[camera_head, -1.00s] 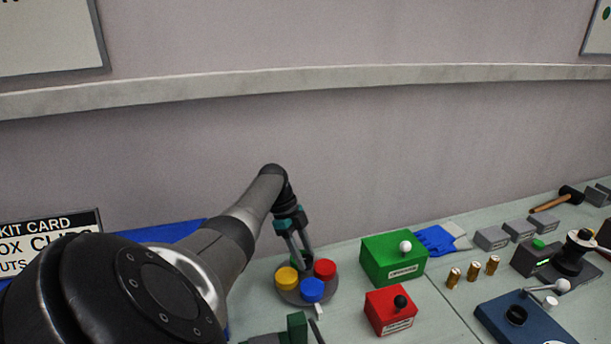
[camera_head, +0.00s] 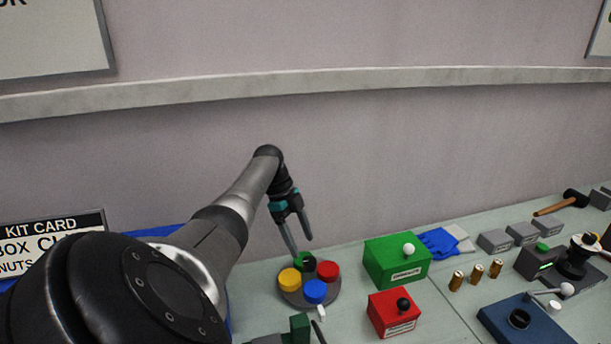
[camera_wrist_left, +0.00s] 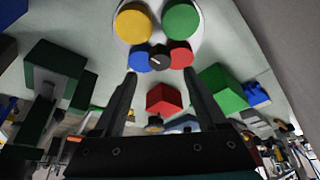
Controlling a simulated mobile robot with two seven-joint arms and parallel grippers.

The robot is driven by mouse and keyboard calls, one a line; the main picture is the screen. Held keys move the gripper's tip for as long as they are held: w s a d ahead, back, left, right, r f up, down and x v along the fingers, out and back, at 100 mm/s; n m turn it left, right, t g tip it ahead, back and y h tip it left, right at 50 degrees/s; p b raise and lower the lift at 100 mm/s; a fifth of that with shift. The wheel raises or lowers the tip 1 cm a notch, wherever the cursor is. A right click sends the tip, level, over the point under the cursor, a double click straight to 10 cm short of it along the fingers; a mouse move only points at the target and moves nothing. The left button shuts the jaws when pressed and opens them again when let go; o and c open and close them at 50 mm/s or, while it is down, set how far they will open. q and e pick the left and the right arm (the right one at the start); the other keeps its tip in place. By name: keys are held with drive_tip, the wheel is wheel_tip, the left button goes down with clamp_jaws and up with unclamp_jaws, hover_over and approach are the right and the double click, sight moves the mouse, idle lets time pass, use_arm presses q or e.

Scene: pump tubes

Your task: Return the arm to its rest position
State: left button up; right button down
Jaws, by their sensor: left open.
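My left arm reaches in from the left in the head view. My left gripper (camera_head: 300,245) is open and empty, with its fingers pointing down above a round grey turntable (camera_head: 330,294). The turntable carries a yellow cap (camera_head: 289,278), a blue cap (camera_head: 314,292), a red cap (camera_head: 327,271) and a green cap (camera_head: 304,260). In the left wrist view the two fingers (camera_wrist_left: 158,85) are spread with nothing between them. My right gripper is not in view.
A green box (camera_head: 395,262) and a red box (camera_head: 393,314) stand right of the turntable. Blue gloves (camera_head: 438,241), several brass cylinders (camera_head: 475,271), grey blocks (camera_head: 494,240) and a blue device (camera_head: 525,322) lie further right. A kit card (camera_head: 50,246) stands left, before the wall.

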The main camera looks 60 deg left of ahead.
use_arm(q)
drive_tip(key=shift+v, duration=1.2)
